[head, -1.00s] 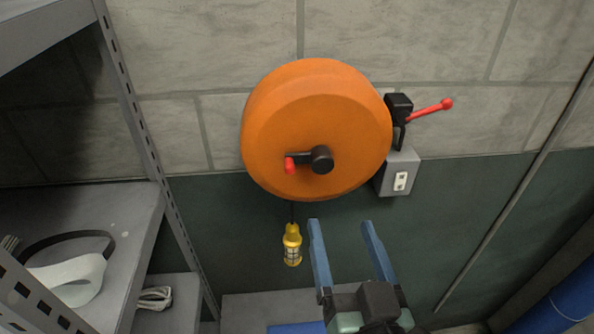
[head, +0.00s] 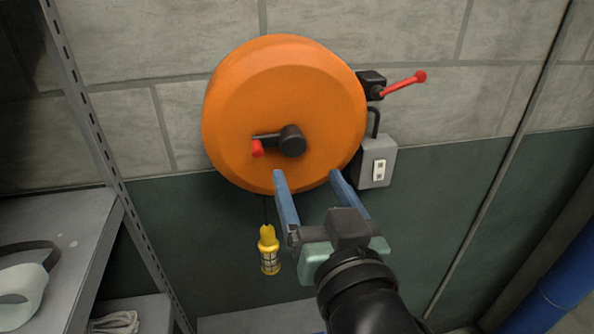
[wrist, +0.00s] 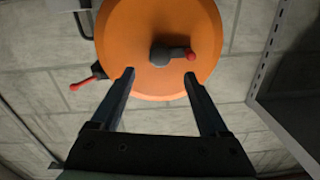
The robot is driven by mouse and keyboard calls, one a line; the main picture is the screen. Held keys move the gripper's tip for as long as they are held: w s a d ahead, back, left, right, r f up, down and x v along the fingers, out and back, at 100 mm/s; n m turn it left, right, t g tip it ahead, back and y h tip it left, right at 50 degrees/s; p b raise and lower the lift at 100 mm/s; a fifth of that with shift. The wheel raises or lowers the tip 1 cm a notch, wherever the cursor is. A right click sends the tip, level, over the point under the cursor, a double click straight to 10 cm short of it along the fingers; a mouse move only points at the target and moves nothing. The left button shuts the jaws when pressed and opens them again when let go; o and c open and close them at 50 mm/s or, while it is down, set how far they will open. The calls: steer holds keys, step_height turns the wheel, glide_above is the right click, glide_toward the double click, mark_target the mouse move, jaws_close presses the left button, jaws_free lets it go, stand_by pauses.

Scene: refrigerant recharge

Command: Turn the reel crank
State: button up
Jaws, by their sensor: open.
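The orange reel (head: 270,90) is mounted on the wall. Its crank is a black arm on a black hub (head: 292,141), with a red knob (head: 257,148) pointing left in the head view. In the wrist view the crank hub (wrist: 161,55) and red knob (wrist: 190,56) show upside down, the knob to the right. My gripper (head: 307,174) is open and empty, its blue fingers pointing at the reel's lower edge, below and right of the knob. In the wrist view the fingertips (wrist: 160,73) lie either side of the crank's lower edge, apart from it.
A yellow work light (head: 268,250) hangs below the reel. A black bracket with a red lever (head: 403,84) and a grey switch box (head: 377,162) are at the reel's right. A metal shelf (head: 60,240) stands at left, a blue cylinder (head: 560,290) at lower right.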

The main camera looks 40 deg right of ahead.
mark_target(295, 148)
steer(key=x, duration=0.6)
steer(key=shift+w+d+r+b, duration=0.1)
steer(key=shift+w+d+b, duration=0.1)
steer(key=shift+b, duration=0.2)
steer(key=shift+w+d, duration=0.3)
steer(key=shift+w, duration=0.3)
jaws_close()
steer(key=shift+m, duration=0.3)
